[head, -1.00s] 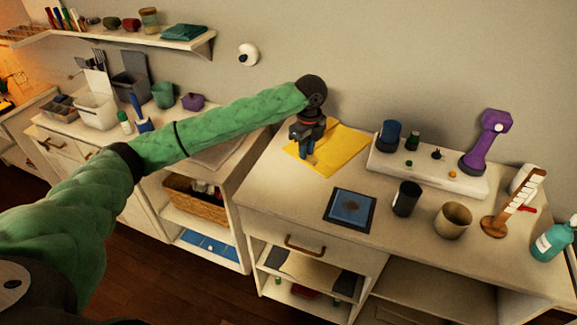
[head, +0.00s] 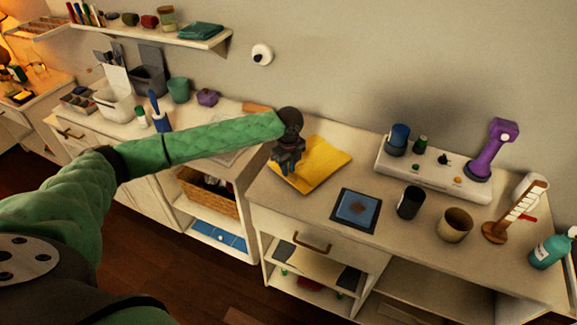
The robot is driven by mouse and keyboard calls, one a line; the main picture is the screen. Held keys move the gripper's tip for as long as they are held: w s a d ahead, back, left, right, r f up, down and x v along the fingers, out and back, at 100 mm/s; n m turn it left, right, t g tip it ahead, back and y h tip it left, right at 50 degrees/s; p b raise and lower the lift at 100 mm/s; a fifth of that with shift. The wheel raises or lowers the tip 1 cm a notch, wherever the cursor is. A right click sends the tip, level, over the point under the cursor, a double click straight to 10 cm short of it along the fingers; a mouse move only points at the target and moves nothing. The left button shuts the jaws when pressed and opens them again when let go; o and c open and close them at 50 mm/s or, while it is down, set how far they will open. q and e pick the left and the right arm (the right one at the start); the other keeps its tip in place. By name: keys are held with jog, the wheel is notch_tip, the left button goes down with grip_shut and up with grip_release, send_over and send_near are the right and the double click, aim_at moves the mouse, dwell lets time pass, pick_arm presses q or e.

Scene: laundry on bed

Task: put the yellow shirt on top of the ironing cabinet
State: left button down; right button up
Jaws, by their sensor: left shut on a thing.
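The yellow shirt (head: 325,163) is a flat, folded-looking piece at the back left of a pale cabinet's top (head: 300,205). I cannot tell from this view whether this is the ironing cabinet. My left gripper (head: 286,172) points down at the shirt's left part and is shut on it. The fingertips are dark and partly merge with the shirt's edge. I cannot tell whether the shirt rests fully on the top or is slightly raised. My right gripper is out of view.
A blue-and-black square (head: 355,208), a black cup (head: 410,202) and a tan cup (head: 453,225) stand right of the shirt. A white block (head: 430,177) with small items and a purple tool (head: 492,150) is behind them. A shelf (head: 165,38) hangs upper left.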

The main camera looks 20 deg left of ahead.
pick_arm(q)
jog(key=shift+f, duration=0.3)
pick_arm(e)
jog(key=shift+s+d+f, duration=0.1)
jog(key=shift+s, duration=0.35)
pick_arm(q)
jog(key=c, duration=1.3)
grip_release()
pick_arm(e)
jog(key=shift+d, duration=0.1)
pick_arm(q)
jog(key=shift+r, duration=0.2)
jog(key=shift+r+b, duration=0.35)
jog(key=shift+b, duration=0.1)
jog(key=shift+r+b, duration=0.35)
jog(key=shift+r, duration=0.3)
notch_tip(320, 180, up, 10)
jog(key=b, duration=0.3)
jog(key=shift+f, duration=0.2)
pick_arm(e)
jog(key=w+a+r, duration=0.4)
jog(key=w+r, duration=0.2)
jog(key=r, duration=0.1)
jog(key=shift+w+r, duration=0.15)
